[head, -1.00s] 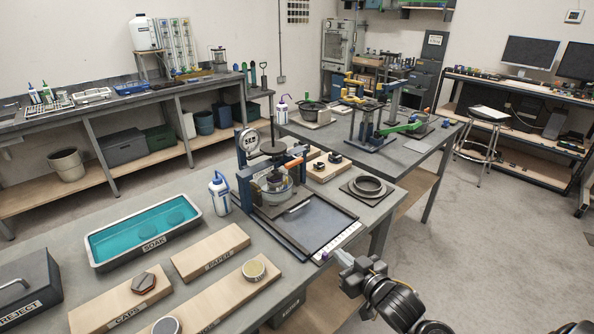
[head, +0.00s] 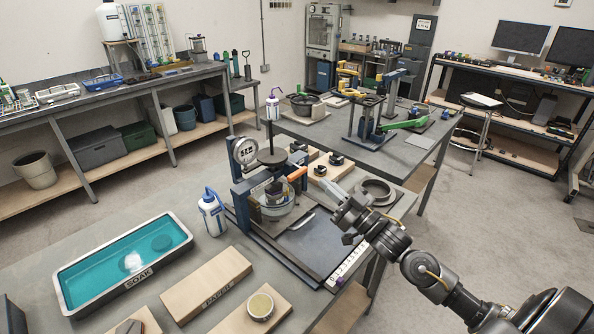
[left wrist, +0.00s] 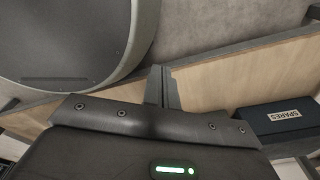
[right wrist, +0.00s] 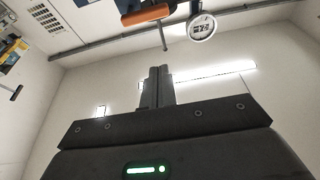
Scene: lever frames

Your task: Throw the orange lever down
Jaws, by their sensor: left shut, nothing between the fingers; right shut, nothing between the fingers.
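The orange lever (head: 297,174) sticks out to the right from the blue-framed press (head: 240,195) on the near bench. Its orange grip (right wrist: 146,15) also shows at the top of the right wrist view, apart from the fingers. My right gripper (head: 333,191) is shut and empty, to the right of the lever and a little lower in the head view, above the press's dark tray. Its closed fingers (right wrist: 157,72) point up in the right wrist view. My left gripper (left wrist: 162,82) is shut and empty; it shows only in its wrist view.
A dial gauge (head: 244,150) sits on the press. A blue-capped bottle (head: 212,214) and a teal soak tray (head: 70,290) stand left of it. A dark ring (head: 376,188) lies behind my right gripper. In the left wrist view, a SPARES box (left wrist: 283,117) rests on wood.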

